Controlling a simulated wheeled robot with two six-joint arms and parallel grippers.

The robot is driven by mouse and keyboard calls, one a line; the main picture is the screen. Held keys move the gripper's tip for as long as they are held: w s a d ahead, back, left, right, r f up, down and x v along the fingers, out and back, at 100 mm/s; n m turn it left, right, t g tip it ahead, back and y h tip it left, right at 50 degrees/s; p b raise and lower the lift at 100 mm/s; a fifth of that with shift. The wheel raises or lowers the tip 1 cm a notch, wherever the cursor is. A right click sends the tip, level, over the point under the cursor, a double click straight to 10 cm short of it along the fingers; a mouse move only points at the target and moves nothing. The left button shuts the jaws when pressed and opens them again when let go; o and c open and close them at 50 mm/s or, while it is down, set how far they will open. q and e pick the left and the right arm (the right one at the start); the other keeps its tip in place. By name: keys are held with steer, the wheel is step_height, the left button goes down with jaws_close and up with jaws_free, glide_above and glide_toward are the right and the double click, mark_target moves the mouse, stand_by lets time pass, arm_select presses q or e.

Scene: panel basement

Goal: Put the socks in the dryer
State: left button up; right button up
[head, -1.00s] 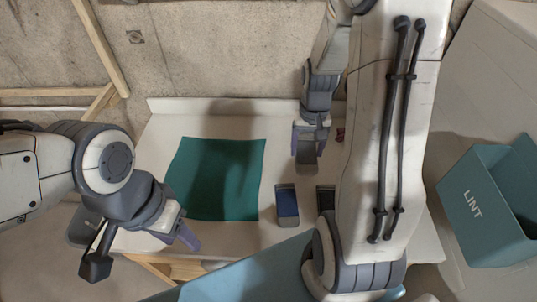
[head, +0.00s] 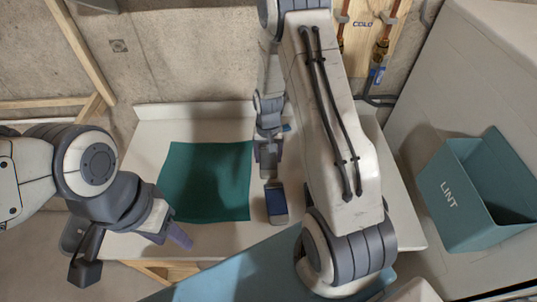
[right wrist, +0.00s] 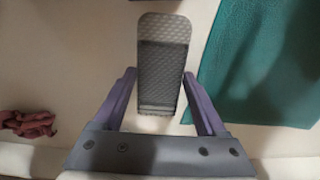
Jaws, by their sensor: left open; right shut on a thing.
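A grey, textured, rounded flat thing (right wrist: 163,30), perhaps a folded sock, is between the two fingers of my right gripper (right wrist: 160,85) in the right wrist view. In the head view my right gripper (head: 267,148) is shut on it above the white table, beside the right edge of the green cloth. A dark blue rectangular thing (head: 277,203) with a grey end shows just below the right gripper; I cannot tell whether it is a sock. My left gripper (head: 165,228) is open and empty near the table's front left corner. No dryer can be made out.
The green cloth (head: 205,182) lies flat on the white table (head: 137,150). A crumpled dark red cloth (right wrist: 28,123) lies at the left in the right wrist view. A teal LINT bin (head: 455,200) is at the right. Pipes and a concrete wall stand behind.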

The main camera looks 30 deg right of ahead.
steer(key=shift+f, duration=0.1)
steer(key=o, duration=1.3)
